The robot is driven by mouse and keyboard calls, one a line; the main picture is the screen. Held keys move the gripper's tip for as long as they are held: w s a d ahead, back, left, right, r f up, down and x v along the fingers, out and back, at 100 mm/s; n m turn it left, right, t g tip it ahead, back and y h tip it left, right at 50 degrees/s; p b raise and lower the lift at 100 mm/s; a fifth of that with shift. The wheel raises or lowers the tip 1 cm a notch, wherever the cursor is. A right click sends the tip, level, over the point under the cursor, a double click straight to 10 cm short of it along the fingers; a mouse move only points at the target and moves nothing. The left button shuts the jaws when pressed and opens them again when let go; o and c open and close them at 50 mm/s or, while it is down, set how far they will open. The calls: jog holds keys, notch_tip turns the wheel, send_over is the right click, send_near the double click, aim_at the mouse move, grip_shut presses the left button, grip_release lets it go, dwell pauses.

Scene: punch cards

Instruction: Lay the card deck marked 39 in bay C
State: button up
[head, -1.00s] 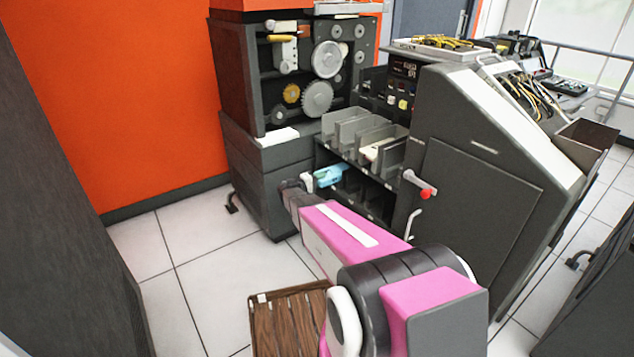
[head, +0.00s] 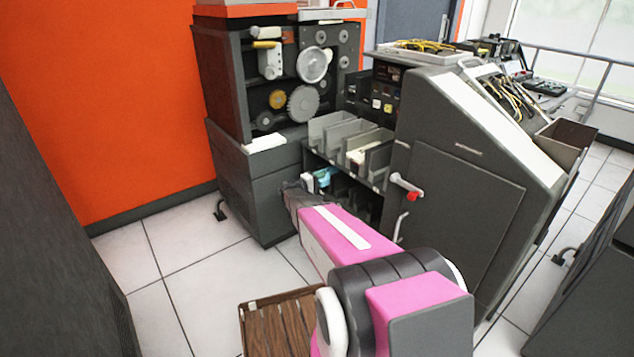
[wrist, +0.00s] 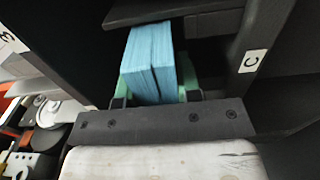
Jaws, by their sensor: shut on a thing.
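My gripper (wrist: 155,98) is shut on a light blue card deck (wrist: 150,62), with green pads at its sides. The deck's far end reaches under a dark board in the wrist view. A white label C (wrist: 252,61) is on a dark upright to the right of the deck. In the head view the deck (head: 323,178) shows small and partly hidden, at the lower row of bays below the grey dividers. The number on the deck does not show. I cannot tell whether the deck touches the bay floor.
Upper grey pockets (head: 345,135) stand above the lower bays, one with pale cards (head: 358,156). A red-tipped handle (head: 408,188) sticks out at right. A slatted wooden stool (head: 275,325) stands beneath my arm. Tiled floor is open at left.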

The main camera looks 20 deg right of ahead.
aim_at(329, 175)
jog(key=shift+x, duration=2.55)
jog(key=shift+f, duration=0.15)
jog(key=shift+f, duration=0.7)
jog(key=o, duration=1.1)
jog(key=v, duration=1)
jog(key=shift+s+a, duration=0.15)
jog(key=shift+a, duration=0.2)
